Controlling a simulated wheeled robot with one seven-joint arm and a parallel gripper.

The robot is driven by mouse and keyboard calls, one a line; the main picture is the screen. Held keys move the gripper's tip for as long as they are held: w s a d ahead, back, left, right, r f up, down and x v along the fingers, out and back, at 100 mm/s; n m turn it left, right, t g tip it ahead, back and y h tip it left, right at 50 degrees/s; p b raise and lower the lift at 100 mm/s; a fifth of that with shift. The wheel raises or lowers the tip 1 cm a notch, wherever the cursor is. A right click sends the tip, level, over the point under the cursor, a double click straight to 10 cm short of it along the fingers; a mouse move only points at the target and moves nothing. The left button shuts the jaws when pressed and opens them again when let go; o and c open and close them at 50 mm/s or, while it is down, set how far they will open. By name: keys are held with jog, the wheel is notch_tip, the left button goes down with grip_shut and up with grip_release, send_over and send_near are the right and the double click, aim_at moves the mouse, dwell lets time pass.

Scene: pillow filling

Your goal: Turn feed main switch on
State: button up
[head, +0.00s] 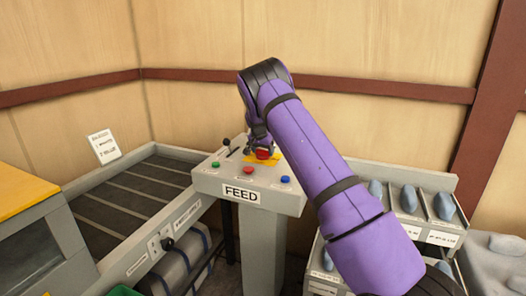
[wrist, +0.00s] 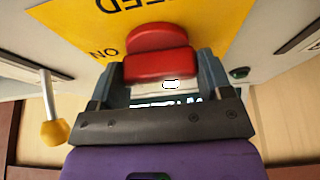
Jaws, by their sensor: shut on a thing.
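The feed main switch (head: 263,154) is a red knob on a yellow plate (head: 274,161) on top of the grey FEED console (head: 210,185). In the wrist view the red switch (wrist: 160,65) has a round base and a block-shaped handle. The yellow plate (wrist: 80,30) there carries upside-down lettering, with "ON" beside the handle. My gripper (wrist: 160,80) has one finger on each side of the handle and is shut on it. In the head view my gripper (head: 258,143) is at the switch, partly hidden by my arm.
Green (head: 215,165), red (head: 248,171) and blue (head: 285,180) buttons line the console's front. A lever with a yellow knob (wrist: 54,132) stands near my gripper in the wrist view. A conveyor (head: 110,195) is left; a rack of grey-blue objects (head: 408,199) is right.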

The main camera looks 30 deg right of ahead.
jog(key=o, duration=0.9)
jog(key=v, duration=1)
jog(key=shift+a+r, duration=0.1)
jog(key=shift+r, duration=0.3)
